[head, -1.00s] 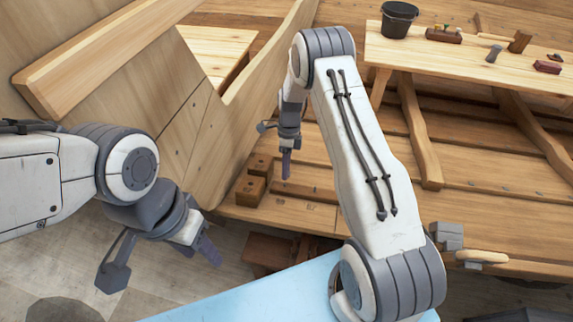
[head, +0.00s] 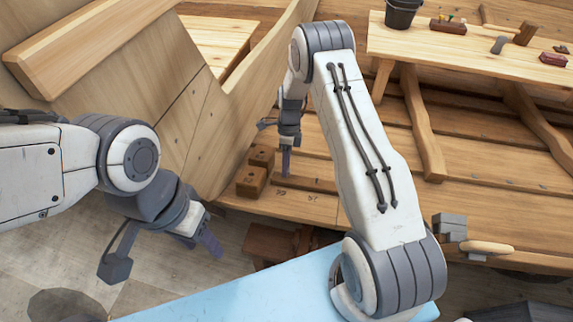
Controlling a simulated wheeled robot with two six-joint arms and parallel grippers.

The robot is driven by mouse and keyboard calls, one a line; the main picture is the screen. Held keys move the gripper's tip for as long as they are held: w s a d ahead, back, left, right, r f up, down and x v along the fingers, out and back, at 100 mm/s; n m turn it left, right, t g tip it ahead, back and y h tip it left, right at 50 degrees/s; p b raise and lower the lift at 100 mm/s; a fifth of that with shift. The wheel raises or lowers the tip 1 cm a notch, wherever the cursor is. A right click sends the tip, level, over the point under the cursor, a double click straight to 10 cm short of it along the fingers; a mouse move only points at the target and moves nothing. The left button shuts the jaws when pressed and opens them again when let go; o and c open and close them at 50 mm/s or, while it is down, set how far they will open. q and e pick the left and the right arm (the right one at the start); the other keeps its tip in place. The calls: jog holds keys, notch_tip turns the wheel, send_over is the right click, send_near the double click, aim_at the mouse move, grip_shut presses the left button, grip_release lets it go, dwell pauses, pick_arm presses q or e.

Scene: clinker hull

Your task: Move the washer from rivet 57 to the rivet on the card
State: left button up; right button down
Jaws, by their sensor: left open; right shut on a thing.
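My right gripper (head: 286,164) points down over the near plank of the hull, just right of two small wooden blocks. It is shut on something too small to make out. Faint number marks (head: 281,192) show on the plank below its tips, too small to read with certainty. My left gripper (head: 205,246) is open at lower left, over the floor and apart from the hull. I cannot make out the washer, rivet 57, or the card with its rivet.
The wooden blocks (head: 251,182) stand close to the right gripper's left. A pale blue surface (head: 240,295) lies at the front.

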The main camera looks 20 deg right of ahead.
jog(key=shift+f, duration=0.15)
jog(key=shift+s+a+f, duration=0.1)
jog(key=shift+f, duration=0.2)
dwell(0.3)
jog(key=shift+s+f+b, duration=0.1)
jog(key=shift+f+b, duration=0.2)
jog(key=shift+f, duration=0.05)
dwell(0.3)
jog(key=c, duration=0.5)
grip_release()
jog(key=p+v, duration=0.5)
jog(key=v, duration=0.3)
